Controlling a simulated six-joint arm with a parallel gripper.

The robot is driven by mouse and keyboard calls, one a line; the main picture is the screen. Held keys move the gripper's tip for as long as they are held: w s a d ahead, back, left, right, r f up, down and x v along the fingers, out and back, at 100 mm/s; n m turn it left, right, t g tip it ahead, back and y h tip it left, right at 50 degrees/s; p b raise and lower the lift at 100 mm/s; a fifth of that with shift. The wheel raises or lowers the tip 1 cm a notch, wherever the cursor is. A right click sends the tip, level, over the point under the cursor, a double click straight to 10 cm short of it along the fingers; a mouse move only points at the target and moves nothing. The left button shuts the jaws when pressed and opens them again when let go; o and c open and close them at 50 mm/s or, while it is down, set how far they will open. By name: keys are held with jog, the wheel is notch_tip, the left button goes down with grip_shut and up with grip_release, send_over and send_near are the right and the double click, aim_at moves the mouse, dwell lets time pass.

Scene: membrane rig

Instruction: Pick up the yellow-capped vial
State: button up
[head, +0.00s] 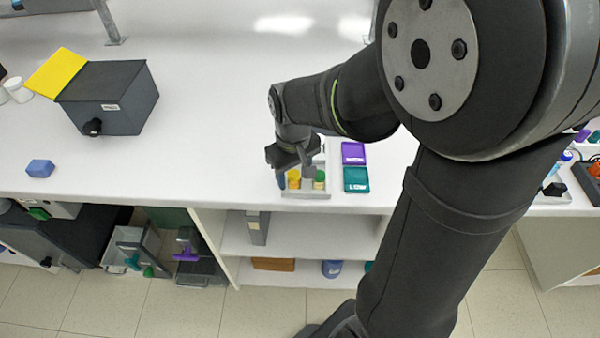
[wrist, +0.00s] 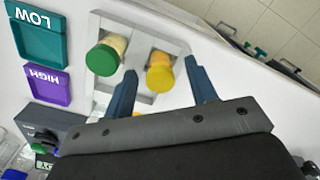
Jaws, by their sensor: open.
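The yellow-capped vial (wrist: 160,75) stands in a light grey rack, with its yellow cap facing the wrist camera. It also shows in the head view (head: 293,180), partly hidden by my gripper. A green-capped vial (wrist: 104,58) stands beside it in the same rack (wrist: 180,45). My gripper (wrist: 163,85) is open. In the wrist view its two blue fingers lie on either side of the yellow cap, the left one between the two vials. I cannot tell whether either finger touches the vial. In the head view my gripper (head: 294,172) is over the rack.
A purple HIGH tray (head: 353,153) and a teal LOW tray (head: 356,179) lie right of the rack. A dark grey box (head: 110,97) with a yellow panel and a blue block (head: 40,168) are at the left. The counter between box and rack is clear.

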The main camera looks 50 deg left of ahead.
jog(key=shift+f, duration=0.1)
jog(key=shift+c, duration=0.4)
jog(key=c, duration=1)
